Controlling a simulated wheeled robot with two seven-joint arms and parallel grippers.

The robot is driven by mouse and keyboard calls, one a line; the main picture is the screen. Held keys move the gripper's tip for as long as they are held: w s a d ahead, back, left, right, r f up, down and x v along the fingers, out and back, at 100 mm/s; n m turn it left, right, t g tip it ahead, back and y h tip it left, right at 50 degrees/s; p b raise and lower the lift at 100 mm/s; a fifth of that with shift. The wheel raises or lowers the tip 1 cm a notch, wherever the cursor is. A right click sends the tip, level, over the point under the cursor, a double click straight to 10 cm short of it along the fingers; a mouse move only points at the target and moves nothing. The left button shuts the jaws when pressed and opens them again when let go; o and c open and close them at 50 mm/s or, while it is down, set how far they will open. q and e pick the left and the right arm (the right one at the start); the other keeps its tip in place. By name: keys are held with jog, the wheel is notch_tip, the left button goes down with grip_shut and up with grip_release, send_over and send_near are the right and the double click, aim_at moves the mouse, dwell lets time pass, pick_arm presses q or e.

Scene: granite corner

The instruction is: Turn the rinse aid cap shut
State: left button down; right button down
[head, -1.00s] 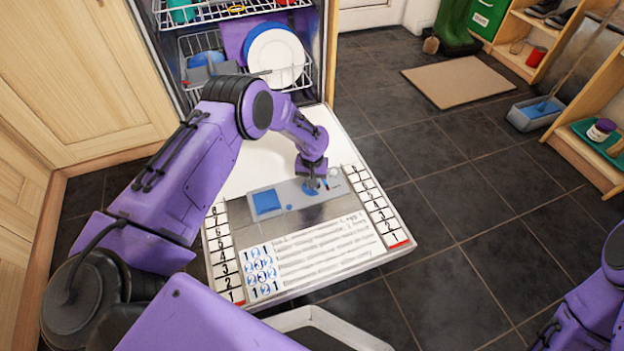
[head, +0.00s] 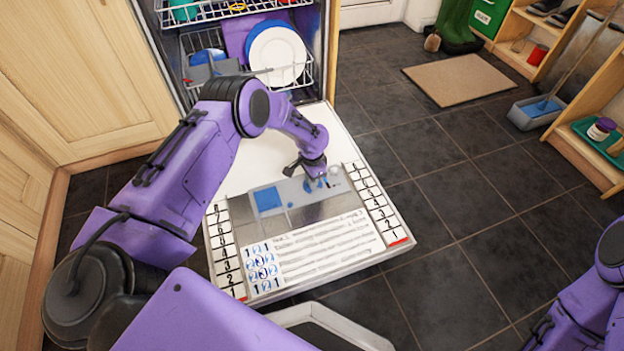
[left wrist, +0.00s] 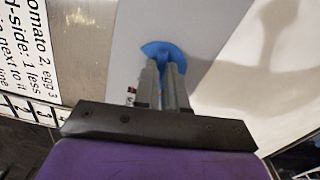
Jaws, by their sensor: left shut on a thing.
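The rinse aid cap (head: 313,184) is a blue round cap on the grey dispenser panel (head: 295,205) of the open dishwasher door. It also shows in the left wrist view (left wrist: 153,48), with a raised grip across its middle. My left gripper (head: 318,178) points down at the cap. In the left wrist view its two grey fingers (left wrist: 165,68) are close together on the cap's raised grip. The fingers hide part of the cap. My right arm shows at the right edge of the head view; its gripper cannot be seen.
The open dishwasher door (head: 268,165) lies flat, with a blue square lid (head: 268,200) beside the cap and numbered strips along both sides. The lower rack with plates (head: 277,55) stands behind. Dark floor tiles (head: 450,240) to the right are clear.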

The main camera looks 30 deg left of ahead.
pick_arm(q)
jog(key=shift+m, duration=0.9)
jog(key=c, duration=1.2)
grip_release()
jog(key=shift+a, duration=0.1)
